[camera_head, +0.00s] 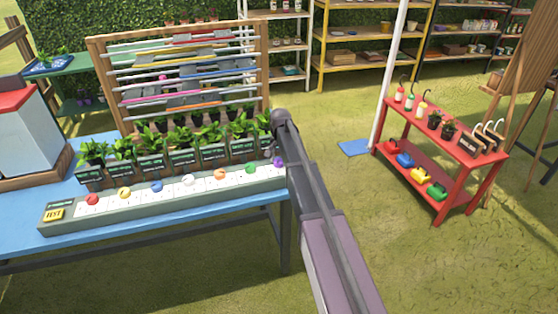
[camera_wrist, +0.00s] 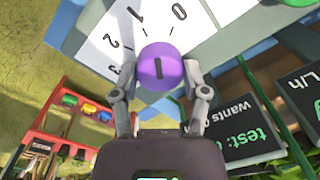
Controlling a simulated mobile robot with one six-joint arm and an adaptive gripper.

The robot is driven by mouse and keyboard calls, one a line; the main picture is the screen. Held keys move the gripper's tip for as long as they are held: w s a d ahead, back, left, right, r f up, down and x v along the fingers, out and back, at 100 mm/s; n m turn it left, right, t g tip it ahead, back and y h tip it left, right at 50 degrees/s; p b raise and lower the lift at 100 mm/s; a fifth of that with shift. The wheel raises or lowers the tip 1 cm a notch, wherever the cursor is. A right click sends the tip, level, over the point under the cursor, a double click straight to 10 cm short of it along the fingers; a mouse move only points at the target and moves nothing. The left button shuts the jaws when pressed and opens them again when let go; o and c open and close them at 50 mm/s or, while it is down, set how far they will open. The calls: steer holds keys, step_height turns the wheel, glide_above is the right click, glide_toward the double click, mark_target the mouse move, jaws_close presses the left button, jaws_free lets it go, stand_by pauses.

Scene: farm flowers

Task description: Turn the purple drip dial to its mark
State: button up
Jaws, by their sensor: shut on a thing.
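The purple drip dial (camera_wrist: 160,68) is a round knob with a short dark line on its face. In the wrist view a white scale plate (camera_wrist: 92,40) with 0, 1, 2 and 3 lies around it. The dark line runs nearly upright in the picture, roughly between the 0 and 1 side. I cannot make out which mark is the set one. My gripper (camera_wrist: 162,70) has one finger on each side of the dial and is shut on it. In the head view the purple dial (camera_head: 278,161) is at the right end of the grey dial panel (camera_head: 130,212); my arm hides the gripper.
Other coloured dials, such as the green dial (camera_head: 250,168), sit along the panel. Potted plants with dark signs (camera_wrist: 248,118) stand close behind it. A blue table (camera_head: 130,232) bears them.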

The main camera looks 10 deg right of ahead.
steer(key=m, duration=0.4)
steer(key=shift+s+m, duration=0.2)
steer(key=shift+m, duration=0.2)
steer(key=o, duration=1.1)
steer(key=shift+w, duration=0.1)
steer(key=shift+o, duration=0.2)
steer(key=shift+n, duration=0.3)
